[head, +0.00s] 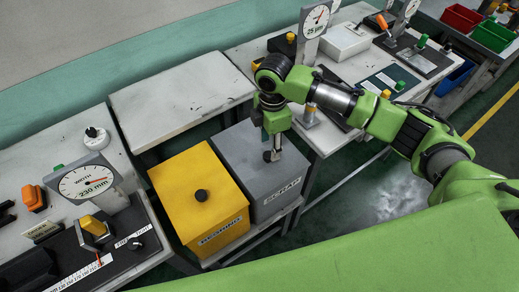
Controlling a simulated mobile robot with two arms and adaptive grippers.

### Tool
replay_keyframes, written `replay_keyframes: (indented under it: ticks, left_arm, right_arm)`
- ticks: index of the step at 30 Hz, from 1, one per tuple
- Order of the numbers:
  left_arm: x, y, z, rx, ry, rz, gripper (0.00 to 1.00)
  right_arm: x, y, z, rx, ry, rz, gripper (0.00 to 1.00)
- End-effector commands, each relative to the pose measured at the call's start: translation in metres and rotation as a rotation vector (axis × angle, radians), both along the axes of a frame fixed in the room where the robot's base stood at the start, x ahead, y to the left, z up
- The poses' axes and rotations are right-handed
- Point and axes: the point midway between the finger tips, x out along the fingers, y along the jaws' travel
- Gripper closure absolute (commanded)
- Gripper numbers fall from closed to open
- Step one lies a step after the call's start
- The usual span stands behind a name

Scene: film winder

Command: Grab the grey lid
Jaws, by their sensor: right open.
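The grey lid (240,160) tops a grey box labelled SCRAP (283,190), which stands right of a yellow box. My right gripper (272,157) points down over the right part of the grey lid, at or just above its knob. The knob is largely hidden by the gripper, and I cannot tell whether they touch. The right gripper is open. My left gripper is not in view.
The yellow box (203,222) with a black knob stands just left of the grey one. A bench with a width dial (87,182) is at left. An empty white table (170,95) stands behind. A bench with a 25 µm dial (316,20) is behind my right arm.

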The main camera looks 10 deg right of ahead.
Motion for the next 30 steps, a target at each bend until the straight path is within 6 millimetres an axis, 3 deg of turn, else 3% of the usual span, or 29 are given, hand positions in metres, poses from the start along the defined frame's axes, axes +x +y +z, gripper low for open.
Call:
replay_keyframes:
  ticks: [5,15,23,28,30]
  left_arm:
    - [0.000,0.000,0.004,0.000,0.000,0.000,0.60]
    - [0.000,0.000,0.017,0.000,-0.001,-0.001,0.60]
    - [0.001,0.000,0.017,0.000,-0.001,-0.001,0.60]
    - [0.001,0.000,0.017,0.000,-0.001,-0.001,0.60]
    - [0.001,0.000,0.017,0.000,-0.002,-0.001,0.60]
  right_arm:
    - [-0.001,0.001,-0.011,0.001,0.001,0.001,0.57]
    - [-0.002,0.003,-0.055,0.000,0.000,0.000,0.57]
    - [-0.001,0.003,-0.059,0.000,-0.002,0.001,0.57]
    - [-0.001,0.003,-0.058,0.000,-0.002,0.001,0.99]
    - [-0.001,0.003,-0.058,0.000,-0.002,0.001,1.00]
